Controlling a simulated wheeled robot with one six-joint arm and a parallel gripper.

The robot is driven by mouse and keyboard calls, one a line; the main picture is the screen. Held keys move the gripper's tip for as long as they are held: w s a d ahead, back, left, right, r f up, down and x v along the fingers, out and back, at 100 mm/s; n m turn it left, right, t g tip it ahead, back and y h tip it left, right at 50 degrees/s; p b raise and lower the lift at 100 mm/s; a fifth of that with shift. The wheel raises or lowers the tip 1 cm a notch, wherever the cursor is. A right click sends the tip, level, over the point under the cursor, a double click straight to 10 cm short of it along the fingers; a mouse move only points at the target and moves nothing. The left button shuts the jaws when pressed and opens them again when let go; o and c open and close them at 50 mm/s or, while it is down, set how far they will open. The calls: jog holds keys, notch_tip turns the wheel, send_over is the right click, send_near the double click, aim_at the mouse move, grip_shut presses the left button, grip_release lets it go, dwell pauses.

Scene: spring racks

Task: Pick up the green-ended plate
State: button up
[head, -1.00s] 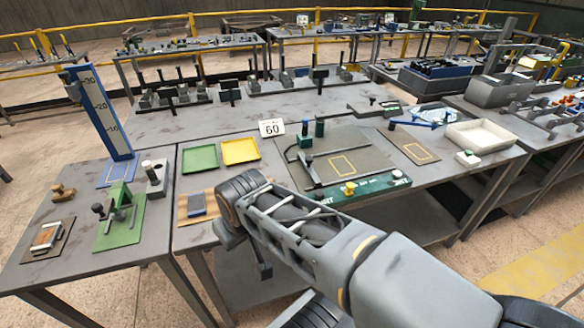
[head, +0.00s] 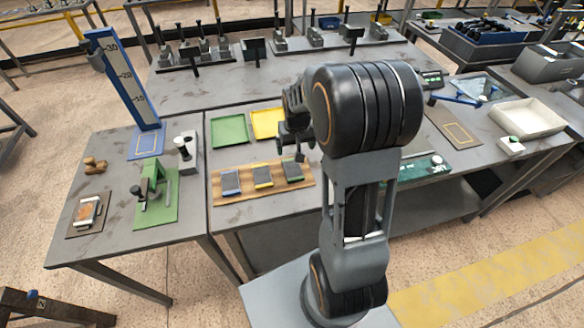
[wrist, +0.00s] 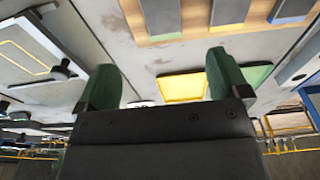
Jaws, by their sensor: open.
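The green-ended plate (head: 293,172) is a small dark grey plate at the right end of a wooden rack (head: 222,194) in the head view. A yellow-ended plate (head: 263,178) and a blue-ended plate (head: 231,183) lie to its left. My gripper (head: 300,157) is just behind the green-ended plate, partly hidden by my arm. In the wrist view, turned upside down, my gripper (wrist: 165,80) is open and empty with two green fingertips. The green-ended plate (wrist: 161,15) is at the top, cut off by the frame edge and apart from the fingers.
A green tray (head: 230,131) and a yellow tray (head: 266,123) lie behind the rack. A green-based fixture (head: 155,195) and a blue scale post (head: 127,85) stand on the left table. A white bin (head: 526,117) is at the right.

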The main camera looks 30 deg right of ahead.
send_over(293, 169)
jog(key=s, duration=0.1)
notch_tip(293, 169, down, 8)
jog(key=shift+r+p, duration=0.15)
jog(key=shift+p, duration=0.15)
jog(key=shift+w+f+p, duration=0.25)
jog(key=shift+f+p, duration=0.15)
jog(key=shift+f, duration=0.9)
jog(key=shift+w+f+p, duration=0.2)
jog(key=shift+f+p, duration=0.2)
jog(key=shift+f, duration=0.9)
jog(key=shift+c, duration=0.2)
jog(key=c, duration=1.4)
jog(key=shift+r, duration=0.1)
jog(key=shift+c, duration=0.3)
